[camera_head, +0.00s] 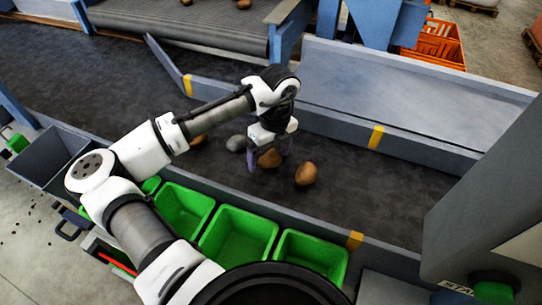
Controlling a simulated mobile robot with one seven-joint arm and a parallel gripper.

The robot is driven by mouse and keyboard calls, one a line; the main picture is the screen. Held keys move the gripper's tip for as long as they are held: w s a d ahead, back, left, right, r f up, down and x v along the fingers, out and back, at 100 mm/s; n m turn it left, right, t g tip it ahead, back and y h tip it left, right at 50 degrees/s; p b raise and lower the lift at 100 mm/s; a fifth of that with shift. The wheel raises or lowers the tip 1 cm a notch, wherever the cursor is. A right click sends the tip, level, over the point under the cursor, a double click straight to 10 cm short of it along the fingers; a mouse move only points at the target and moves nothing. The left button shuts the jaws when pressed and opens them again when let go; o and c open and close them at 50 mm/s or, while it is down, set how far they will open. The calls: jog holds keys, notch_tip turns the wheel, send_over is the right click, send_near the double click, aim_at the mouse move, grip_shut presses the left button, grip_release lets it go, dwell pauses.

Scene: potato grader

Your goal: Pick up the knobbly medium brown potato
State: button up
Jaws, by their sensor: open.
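My gripper (267,158) points down over the dark belt (385,180), with its jaws open. A brown potato (269,158) lies at the jaws, partly covered by a finger; I cannot tell whether they touch. A second brown potato (306,174) lies just to the right, fully in view. Another brown potato (199,139) lies to the left, partly hidden by my arm. A grey lump (236,144) lies between that one and the gripper. At this size I cannot tell which potato is knobbly.
A grey wall (400,90) bounds the far side. A grey machine housing (485,190) stands at right. The belt right of the potatoes is clear.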

jog(key=c, duration=1.1)
